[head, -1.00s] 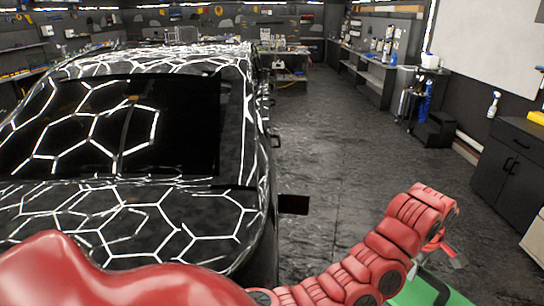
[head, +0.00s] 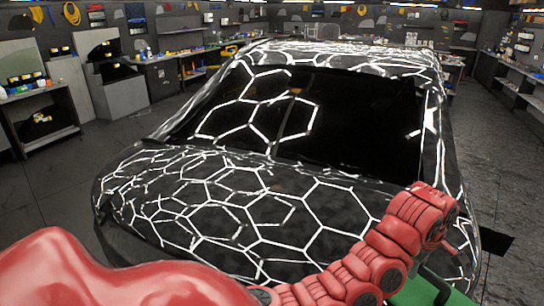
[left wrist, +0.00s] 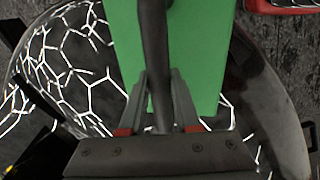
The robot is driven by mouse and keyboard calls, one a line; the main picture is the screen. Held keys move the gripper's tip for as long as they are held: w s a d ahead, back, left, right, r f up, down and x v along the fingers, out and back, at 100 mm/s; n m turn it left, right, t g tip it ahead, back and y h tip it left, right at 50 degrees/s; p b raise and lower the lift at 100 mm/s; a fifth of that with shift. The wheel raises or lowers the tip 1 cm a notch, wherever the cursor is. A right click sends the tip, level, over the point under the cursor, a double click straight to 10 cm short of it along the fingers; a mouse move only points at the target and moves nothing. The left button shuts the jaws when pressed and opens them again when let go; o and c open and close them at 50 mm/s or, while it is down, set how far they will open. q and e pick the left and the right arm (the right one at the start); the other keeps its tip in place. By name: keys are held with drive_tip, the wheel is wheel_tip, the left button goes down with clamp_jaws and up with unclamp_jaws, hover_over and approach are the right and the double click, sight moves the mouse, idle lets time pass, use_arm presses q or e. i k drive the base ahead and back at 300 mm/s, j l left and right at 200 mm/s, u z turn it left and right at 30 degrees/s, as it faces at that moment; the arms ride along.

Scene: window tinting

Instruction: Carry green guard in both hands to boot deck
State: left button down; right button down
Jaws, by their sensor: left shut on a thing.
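The green guard (head: 412,292) shows in part at the bottom edge of the head view, low right, beneath my red left arm. In the left wrist view it is a flat green panel (left wrist: 203,50) with a dark bar handle (left wrist: 154,45) along it. My left gripper (left wrist: 159,76) is shut on that handle, one finger on each side. The car's near deck (head: 240,205) is dark and glossy with white hexagon reflections, below the rear glass. It shows beneath the guard in the left wrist view. My right gripper is not in view.
The car's dark glass (head: 320,115) rises behind the deck. A dark flat panel (head: 497,241) juts out at the car's right side. Shelving (head: 45,125) and a grey cabinet (head: 122,95) stand at left. Open floor (head: 60,200) lies left of the car.

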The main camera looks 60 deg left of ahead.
sight(246, 198)
drive_tip(key=k+j+u, duration=0.15)
drive_tip(key=j, duration=0.15)
drive_tip(key=k+j+u, duration=0.15)
drive_tip(key=j, duration=0.15)
drive_tip(key=j+u, duration=0.2)
drive_tip(key=j, duration=0.15)
drive_tip(key=k+j+u, duration=0.2)
drive_tip(key=k+u, duration=0.4)
drive_tip(key=k, duration=0.15)
drive_tip(key=i+j, duration=0.25)
drive_tip(key=i, duration=0.2)
drive_tip(key=i+j, duration=0.25)
drive_tip(key=i, duration=0.25)
drive_tip(key=i+j, duration=0.2)
drive_tip(key=i, duration=0.25)
